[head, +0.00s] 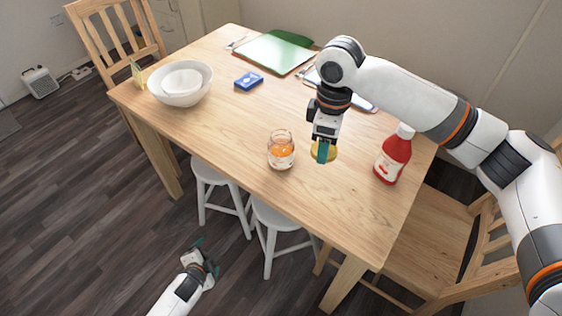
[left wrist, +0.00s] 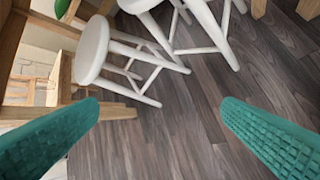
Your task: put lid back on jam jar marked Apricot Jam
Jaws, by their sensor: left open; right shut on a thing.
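A glass jam jar (head: 281,151) with orange contents and a pale label stands upright and open on the wooden table (head: 225,120), near its front edge. The label is too small to read. My right gripper (head: 322,152) is shut on a yellow-gold lid (head: 330,153), just to the right of the jar and apart from it. The gripper hides part of the lid; I cannot tell its exact height above the table. My left gripper (head: 201,259) is low over the floor in front of the table. In the left wrist view its fingers (left wrist: 165,135) are wide apart and empty.
A red sauce bottle (head: 393,155) stands right of my right gripper. White bowls (head: 181,83), a blue box (head: 249,81) and a green folder (head: 263,53) are further back. White stools (head: 278,215) stand below the front edge. The table left of the jar is clear.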

